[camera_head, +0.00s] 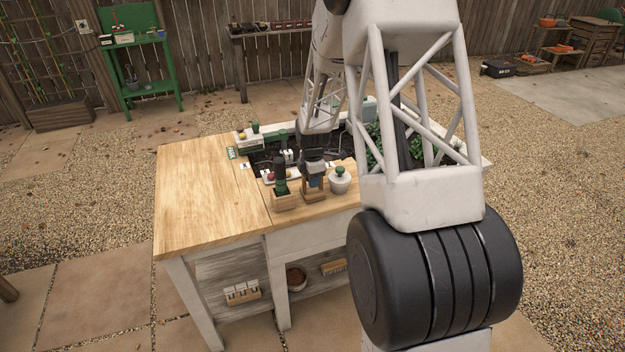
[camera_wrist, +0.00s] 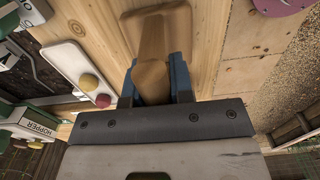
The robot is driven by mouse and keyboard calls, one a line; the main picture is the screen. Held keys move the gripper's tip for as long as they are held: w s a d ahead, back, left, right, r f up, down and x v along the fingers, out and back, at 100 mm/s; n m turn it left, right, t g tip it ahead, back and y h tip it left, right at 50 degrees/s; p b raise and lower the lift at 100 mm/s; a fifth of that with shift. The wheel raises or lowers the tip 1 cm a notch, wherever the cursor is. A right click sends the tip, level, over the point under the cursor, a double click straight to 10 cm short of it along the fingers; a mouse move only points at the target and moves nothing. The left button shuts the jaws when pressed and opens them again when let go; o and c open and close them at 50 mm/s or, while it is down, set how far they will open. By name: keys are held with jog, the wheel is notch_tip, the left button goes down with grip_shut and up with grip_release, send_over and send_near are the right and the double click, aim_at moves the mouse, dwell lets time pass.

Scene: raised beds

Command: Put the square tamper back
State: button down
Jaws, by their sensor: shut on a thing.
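My gripper (camera_head: 315,181) is over the front of the wooden bench top, between the dark green cylinder and the white pot. In the wrist view its blue fingers (camera_wrist: 158,82) are shut on the upright handle of the wooden tamper (camera_wrist: 165,35). A broader wooden part shows beyond the handle. In the head view a wooden block (camera_head: 314,197) shows just below the gripper, near the bench's front edge; I cannot tell whether it touches the bench or is the tamper's foot or a holder.
A dark green cylinder (camera_head: 280,172) stands in a wooden holder (camera_head: 285,201) close on the left. A white pot (camera_head: 340,181) with a green knob is close on the right. A panel with red and yellow buttons (camera_wrist: 77,72) lies nearby. The bench's left half (camera_head: 200,195) is clear.

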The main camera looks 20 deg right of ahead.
jog(key=shift+f, duration=0.1)
dwell(0.3)
jog(key=c, duration=1)
grip_release()
jog(key=shift+r, duration=6.1)
